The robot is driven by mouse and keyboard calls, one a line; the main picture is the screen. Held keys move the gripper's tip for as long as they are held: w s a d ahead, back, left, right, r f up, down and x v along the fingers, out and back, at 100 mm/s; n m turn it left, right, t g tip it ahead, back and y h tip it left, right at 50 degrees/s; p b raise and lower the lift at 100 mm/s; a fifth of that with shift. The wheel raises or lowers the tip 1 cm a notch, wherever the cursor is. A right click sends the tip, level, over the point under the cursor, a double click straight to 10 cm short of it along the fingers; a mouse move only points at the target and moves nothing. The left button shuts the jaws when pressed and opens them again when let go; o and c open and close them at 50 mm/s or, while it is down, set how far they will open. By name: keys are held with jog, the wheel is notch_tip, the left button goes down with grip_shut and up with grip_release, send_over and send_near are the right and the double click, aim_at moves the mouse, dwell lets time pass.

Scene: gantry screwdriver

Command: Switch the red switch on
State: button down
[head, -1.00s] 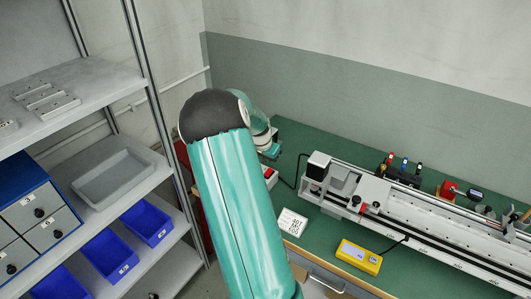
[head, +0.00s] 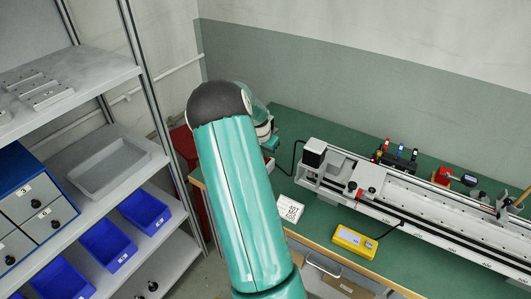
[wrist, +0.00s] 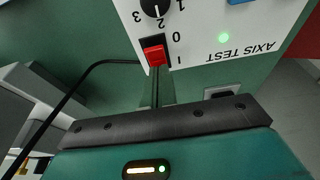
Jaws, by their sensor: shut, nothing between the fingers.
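The red switch (wrist: 154,54) is a small rocker on a white panel (wrist: 200,62) in the wrist view. The marks 0 and I stand beside it, and the lettering appears upside down. I cannot tell which way the rocker is tipped. My gripper (wrist: 155,74) reaches up from the bottom of the wrist view, its narrow fingers shut and empty. The fingertips are just below the switch in the picture; whether they touch it is unclear. In the head view, my arm hides the switch and the fingers.
A black knob (wrist: 155,6) marked with numbers and a lit green lamp (wrist: 223,38) share the panel. A black cable (wrist: 85,75) curves left of the fingers. A gantry rail (head: 420,205) and a yellow box (head: 355,240) are on the green bench (head: 300,125). Shelving (head: 90,180) stands left.

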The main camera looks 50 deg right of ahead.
jog(key=shift+a+f, duration=0.1)
jog(key=shift+a, duration=0.8)
jog(key=shift+s+r, duration=0.1)
jog(key=shift+r, duration=0.6)
jog(key=a+v, duration=0.1)
jog(key=v, duration=1.1)
jog(key=shift+r, duration=0.25)
